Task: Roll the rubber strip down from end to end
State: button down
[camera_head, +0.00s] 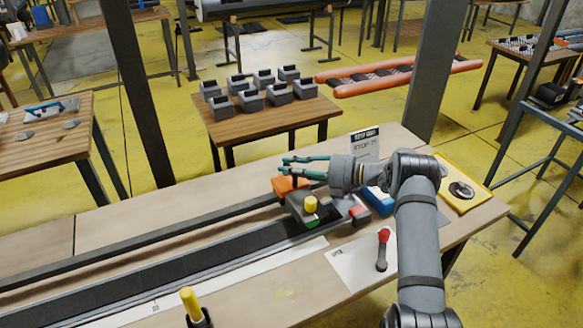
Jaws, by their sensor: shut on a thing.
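The black rubber strip (150,280) lies long and flat on the wooden workbench, running from the lower left up to a grey block-like unit (300,207) near the bench's right part. This unit has a yellow knob (311,204) and a green spot. My gripper (286,166) is above the unit, its teal fingers pointing left. An orange piece (288,187) sits right at the lower finger, and my gripper appears shut on it; the contact is partly hidden. A red-topped hand tool (383,240) stands on a white sheet right of the strip.
A dark rail (160,239) runs behind the strip. A yellow-handled tool (190,302) stands at the front edge. A blue box (379,203), a sign (364,145) and a yellow tray (447,197) are at the right. The bench's left back is bare.

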jog(key=shift+d+f, duration=0.1)
jog(key=shift+d, duration=0.15)
jog(key=c, duration=1.6)
grip_release()
jog(key=shift+w+d, duration=0.1)
jog(key=shift+w, duration=0.05)
jog(key=shift+c, duration=0.2)
jog(key=shift+o, duration=0.6)
jog(key=v, duration=1.1)
jog(key=shift+s+d+r, duration=0.2)
jog(key=shift+d+r, duration=0.05)
jog(key=shift+d, duration=0.1)
jog(key=shift+a, duration=0.1)
